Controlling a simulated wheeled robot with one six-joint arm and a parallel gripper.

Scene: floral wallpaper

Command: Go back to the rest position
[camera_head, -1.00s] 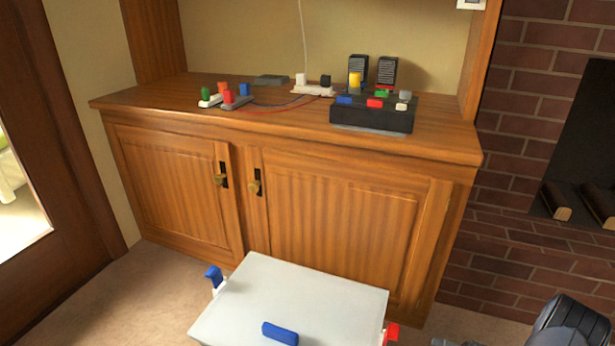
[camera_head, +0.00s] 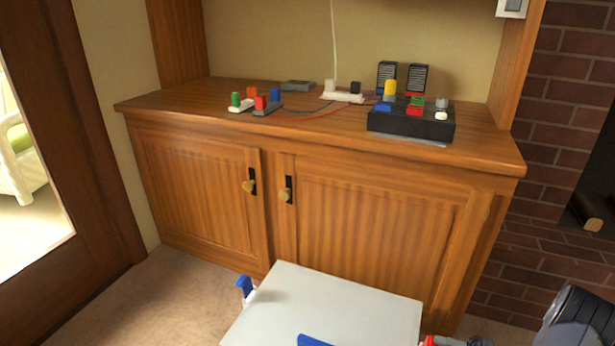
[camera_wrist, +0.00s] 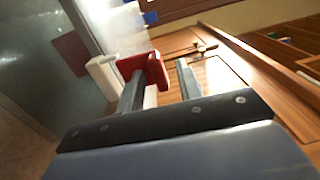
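In the wrist view my gripper (camera_wrist: 160,90) has its two fingers apart, with nothing held between them. A red part (camera_wrist: 155,68) shows close to the left finger's tip; whether they touch I cannot tell. In the head view my arm (camera_head: 570,325) shows at the lower right corner. The gripper itself is mostly cut off by the bottom edge there, near the red part at the right of a white-topped unit (camera_head: 330,300).
A wooden cabinet (camera_head: 300,200) with two closed doors stands ahead. A black box (camera_head: 410,122), a power strip (camera_head: 343,97) and colored plugs (camera_head: 260,103) sit on its top. A brick fireplace (camera_head: 570,110) is at right, a glazed door (camera_head: 80,240) at left. Carpet (camera_head: 200,285) is clear at left.

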